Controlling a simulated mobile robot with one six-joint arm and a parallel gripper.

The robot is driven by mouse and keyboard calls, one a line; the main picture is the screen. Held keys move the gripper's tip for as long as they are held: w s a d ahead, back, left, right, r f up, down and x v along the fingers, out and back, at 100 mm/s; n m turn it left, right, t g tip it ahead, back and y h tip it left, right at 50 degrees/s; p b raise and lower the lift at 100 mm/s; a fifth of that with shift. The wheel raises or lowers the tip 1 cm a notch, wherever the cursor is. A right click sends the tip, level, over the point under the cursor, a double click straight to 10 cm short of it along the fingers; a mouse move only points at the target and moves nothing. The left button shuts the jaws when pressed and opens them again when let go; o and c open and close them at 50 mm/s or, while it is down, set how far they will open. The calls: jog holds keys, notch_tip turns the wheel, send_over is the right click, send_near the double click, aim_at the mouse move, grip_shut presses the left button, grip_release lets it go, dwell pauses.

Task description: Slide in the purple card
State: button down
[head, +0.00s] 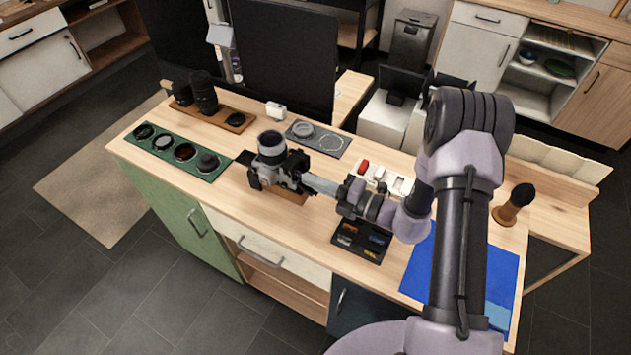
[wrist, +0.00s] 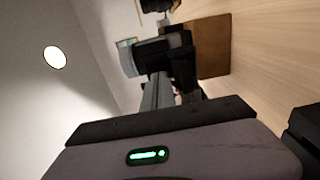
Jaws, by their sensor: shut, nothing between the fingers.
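In the wrist view the dark camera body (wrist: 165,50) is straight ahead of the fingers. My gripper (head: 310,182) is shut and empty, its fingertips at the right side of the camera. In the wrist view the fingers (wrist: 157,82) reach up to the camera; I cannot tell whether they touch it. A black tray (head: 343,251) with small blue, orange and yellow pieces lies below my wrist.
A green tray of lens parts (head: 173,151) is at the left. Tall black lenses (head: 205,92) stand behind it. A grey tray (head: 325,142) and a white tray (head: 401,185) lie behind my gripper. A blue mat (head: 420,270) is at the right, partly behind my arm.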

jog(key=shift+w+a, duration=0.35)
jog(key=shift+a, duration=0.15)
dwell(0.4)
jog(key=shift+p+v, duration=0.3)
jog(key=shift+v, duration=1.75)
jog(key=s+a+r+n+g+h, duration=0.25)
jog(key=s+r+n+g, duration=0.35)
jog(key=n, duration=0.5)
jog(key=s+a+r+n+g+h, duration=0.1)
jog(key=s+a+r+n+g, duration=0.3)
jog(key=s+r+n, duration=0.5)
jog(key=s+d+r+n+t+h, duration=0.2)
jog(key=s+d+n+t+h, duration=0.1)
jog(key=n, duration=0.6)
jog(key=s+d+r+n+t+h+b, duration=0.1)
jog(key=s+d+r+n+t+h, duration=0.1)
jog(key=s+d+n+h, duration=0.3)
jog(key=d+r+n+h, duration=0.1)
jog(key=d+n, duration=0.1)
jog(key=n, duration=0.2)
jog(key=shift+s+r+n+t, duration=0.15)
jog(key=shift+n+t, duration=0.15)
jog(key=shift+t, duration=0.1)
